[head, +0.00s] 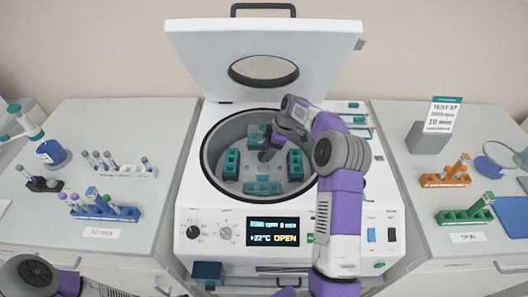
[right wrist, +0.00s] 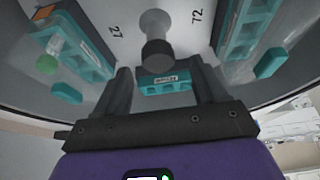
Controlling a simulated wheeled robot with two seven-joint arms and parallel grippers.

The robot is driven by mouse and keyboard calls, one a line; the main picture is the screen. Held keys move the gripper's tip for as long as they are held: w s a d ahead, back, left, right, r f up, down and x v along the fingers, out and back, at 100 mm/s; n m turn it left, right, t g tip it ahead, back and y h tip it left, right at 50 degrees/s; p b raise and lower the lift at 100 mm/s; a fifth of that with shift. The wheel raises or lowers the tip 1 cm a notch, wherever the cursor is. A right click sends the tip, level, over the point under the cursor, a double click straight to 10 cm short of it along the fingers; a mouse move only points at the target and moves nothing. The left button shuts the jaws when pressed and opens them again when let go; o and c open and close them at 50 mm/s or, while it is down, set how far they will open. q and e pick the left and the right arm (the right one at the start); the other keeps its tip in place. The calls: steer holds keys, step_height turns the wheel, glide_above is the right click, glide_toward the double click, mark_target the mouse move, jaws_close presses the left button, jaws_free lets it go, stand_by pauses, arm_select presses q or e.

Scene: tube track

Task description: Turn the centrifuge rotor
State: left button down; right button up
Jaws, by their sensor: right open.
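The centrifuge (head: 190,205) stands in the middle with its lid (head: 195,60) raised and its display reading OPEN. In its round bowl, the rotor carries teal buckets, one at the left (head: 231,163), one at the right (head: 295,164), one at the front (head: 263,187) and one at the back, partly hidden by my arm. My right gripper (head: 267,154) reaches down into the bowl, open. In the right wrist view its fingers (right wrist: 164,82) stand apart, with a labelled teal bucket (right wrist: 165,83) and the grey hub (right wrist: 157,45) showing beyond the gap. Contact cannot be told. My left gripper is out of view.
On the right bench are an orange rack (head: 445,180), a green rack (head: 465,214) and a sign (head: 440,115). The bowl's rim (head: 205,150) surrounds my right gripper.

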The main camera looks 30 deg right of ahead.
steer(key=shift+x, duration=1.35)
steer(key=shift+w, duration=0.15)
jaws_close()
